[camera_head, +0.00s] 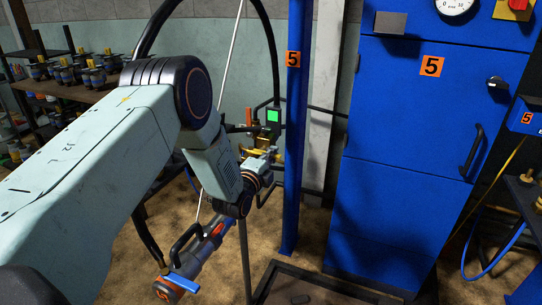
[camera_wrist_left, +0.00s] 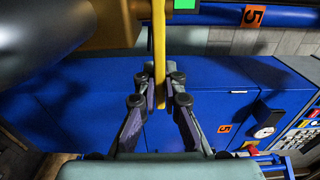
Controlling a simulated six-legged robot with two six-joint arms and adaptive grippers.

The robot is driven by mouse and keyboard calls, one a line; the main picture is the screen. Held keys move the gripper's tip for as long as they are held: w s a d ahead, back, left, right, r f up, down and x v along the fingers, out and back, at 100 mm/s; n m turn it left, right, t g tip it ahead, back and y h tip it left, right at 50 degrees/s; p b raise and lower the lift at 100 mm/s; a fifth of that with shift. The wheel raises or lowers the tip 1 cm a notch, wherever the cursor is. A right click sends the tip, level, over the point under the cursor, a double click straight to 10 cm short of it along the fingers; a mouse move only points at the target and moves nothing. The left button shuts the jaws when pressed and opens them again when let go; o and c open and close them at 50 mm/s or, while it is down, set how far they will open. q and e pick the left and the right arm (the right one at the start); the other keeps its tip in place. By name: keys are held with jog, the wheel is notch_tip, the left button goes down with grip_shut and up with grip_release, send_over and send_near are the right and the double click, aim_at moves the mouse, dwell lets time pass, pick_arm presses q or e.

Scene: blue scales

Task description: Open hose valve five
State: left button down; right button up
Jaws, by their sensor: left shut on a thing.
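The hose valve has a yellow handle (camera_wrist_left: 159,45) that runs down between my left fingers in the wrist view. My left gripper (camera_wrist_left: 161,101) is shut on the lower end of this handle. In the head view my left gripper (camera_head: 268,157) is small and partly hidden at the valve, just below a green-lit screen (camera_head: 272,115). A blue post beside the valve carries an orange number 5 label (camera_head: 293,59). The valve body (camera_wrist_left: 108,22) shows as a brassy block at the top of the wrist view. My right gripper is out of view.
A tall blue cabinet (camera_head: 395,140) with another number 5 label stands right of the blue post (camera_head: 290,190). A nozzle with a blue lever (camera_head: 183,283) hangs below my arm. Shelves with brass-topped fittings (camera_head: 75,75) stand at left. A dark-rimmed tray lies on the floor.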

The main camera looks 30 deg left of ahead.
pick_arm(q)
jog(key=shift+a, duration=0.1)
dwell(0.4)
jog(key=shift+s+r+m+h+p, duration=0.2)
jog(key=shift+m+h+p, duration=0.1)
jog(key=shift+h+p, duration=0.2)
jog(key=shift+s+f+m+h, duration=0.1)
jog(key=shift+s+m+h, duration=0.1)
jog(key=shift+m+h, duration=0.3)
jog(key=c, duration=1.4)
grip_release()
jog(key=shift+f, duration=0.1)
jog(key=shift+c, duration=0.2)
jog(key=shift+s, duration=0.1)
jog(key=s, duration=1.1)
jog(key=shift+s+a, duration=0.4)
jog(key=shift+c, duration=0.2)
